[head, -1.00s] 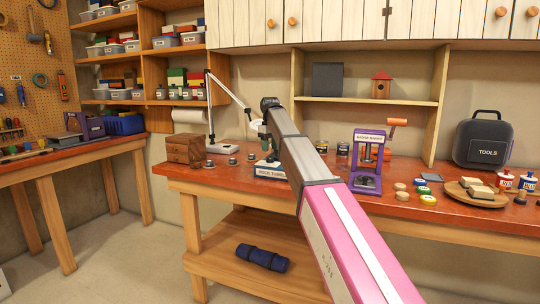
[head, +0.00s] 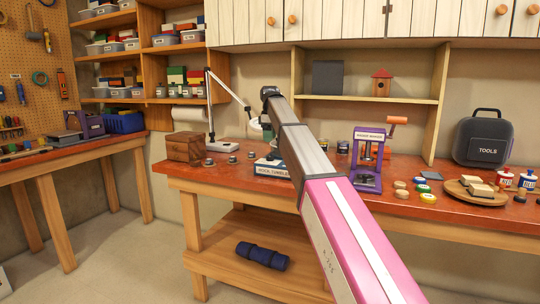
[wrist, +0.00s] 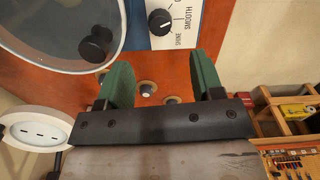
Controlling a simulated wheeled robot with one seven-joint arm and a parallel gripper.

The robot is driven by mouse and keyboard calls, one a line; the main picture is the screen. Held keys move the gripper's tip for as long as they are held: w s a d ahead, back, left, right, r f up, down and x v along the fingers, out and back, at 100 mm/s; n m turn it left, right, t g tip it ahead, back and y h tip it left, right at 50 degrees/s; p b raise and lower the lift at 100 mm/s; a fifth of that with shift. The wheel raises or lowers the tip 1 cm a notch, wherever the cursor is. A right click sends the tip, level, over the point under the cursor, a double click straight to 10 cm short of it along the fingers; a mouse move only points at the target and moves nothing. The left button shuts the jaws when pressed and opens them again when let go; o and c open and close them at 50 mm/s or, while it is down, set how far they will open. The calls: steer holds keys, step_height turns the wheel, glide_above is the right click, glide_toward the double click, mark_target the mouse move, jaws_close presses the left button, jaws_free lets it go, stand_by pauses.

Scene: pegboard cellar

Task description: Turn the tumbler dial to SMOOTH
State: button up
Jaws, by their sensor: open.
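In the wrist view the tumbler dial (wrist: 160,22) is a round black knob with a small white mark, on a blue and white panel (wrist: 190,8). The words SMOOTH and SHINE are printed to its right and lower right; another label is cut off at the top edge. The mark is too small to read its setting surely. My gripper (wrist: 162,75) is open and empty, its two green fingers apart, just below the dial in the picture and not touching it. In the head view the rock tumbler (head: 268,169) is on the bench, partly hidden by my arm.
A round clear-fronted drum with a black knob (wrist: 96,45) is left of the panel. A white lamp head (wrist: 36,130) is at lower left. On the bench, a wooden box (head: 186,147) is left of the tumbler and a purple rock press-like machine (head: 368,160) is right.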

mark_target(270, 158)
step_height(270, 158, down, 9)
steer(key=n, duration=1)
steer(key=shift+n, duration=0.4)
steer(key=shift+c, duration=0.2)
steer(key=shift+r, duration=0.1)
steer(key=c, duration=0.9)
